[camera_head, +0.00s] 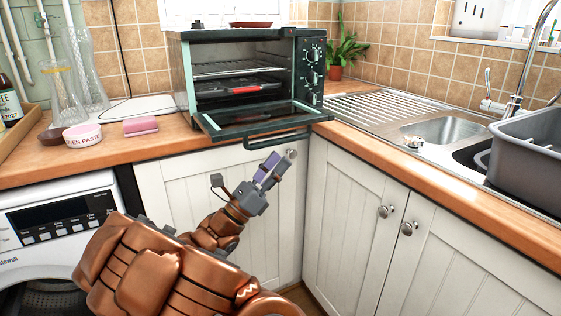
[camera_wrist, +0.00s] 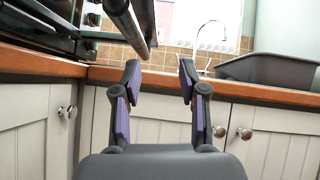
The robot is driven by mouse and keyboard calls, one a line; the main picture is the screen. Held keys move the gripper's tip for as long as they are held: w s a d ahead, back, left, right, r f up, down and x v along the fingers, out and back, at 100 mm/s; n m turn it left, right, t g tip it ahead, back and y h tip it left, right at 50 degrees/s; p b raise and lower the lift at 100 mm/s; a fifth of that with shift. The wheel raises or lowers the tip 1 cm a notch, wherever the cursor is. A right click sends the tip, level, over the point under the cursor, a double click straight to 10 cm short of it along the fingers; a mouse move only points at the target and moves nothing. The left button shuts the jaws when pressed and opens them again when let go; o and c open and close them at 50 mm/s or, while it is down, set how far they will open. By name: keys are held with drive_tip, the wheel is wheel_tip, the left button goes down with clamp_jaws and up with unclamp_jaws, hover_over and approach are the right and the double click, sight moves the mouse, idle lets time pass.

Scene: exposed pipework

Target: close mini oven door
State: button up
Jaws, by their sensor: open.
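The mini oven (camera_head: 245,75) stands on the counter in the corner. Its door (camera_head: 255,117) is folded down open, about level, and its handle (camera_head: 277,141) sticks out past the counter edge. A rack and a tray with a red-handled item show inside. My gripper (camera_head: 270,167) is open and empty, below and in front of the door handle. In the wrist view my gripper (camera_wrist: 158,75) has its two fingers apart, with the dark door edge and handle (camera_wrist: 128,25) above and to the left of the fingertips. No contact with the door shows.
White cupboards with round knobs (camera_head: 386,211) stand below the wooden counter edge (camera_head: 420,178). A grey basin (camera_head: 530,150) sits by the sink at right. Glass vases (camera_head: 66,95), a pink-labelled tub (camera_head: 82,136) and a pink sponge (camera_head: 141,125) stand left of the oven.

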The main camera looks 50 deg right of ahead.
sight(284, 140)
drive_tip(key=shift+n+t+h, duration=0.6)
drive_tip(key=shift+n+t, duration=0.2)
drive_tip(key=shift+n, duration=0.1)
drive_tip(key=shift+w+d+r+b, duration=0.3)
drive_tip(key=shift+d+r+b, duration=0.05)
drive_tip(key=shift+d+r, duration=0.45)
drive_tip(key=shift+w+d+r+b, duration=0.25)
drive_tip(key=shift+d+r+b, duration=0.15)
drive_tip(key=shift+d+r, duration=0.3)
drive_tip(key=shift+w+d+r+b, duration=0.35)
drive_tip(key=shift+d+r, duration=0.35)
drive_tip(key=shift+d, duration=0.15)
drive_tip(key=shift+c, duration=0.3)
clamp_jaws()
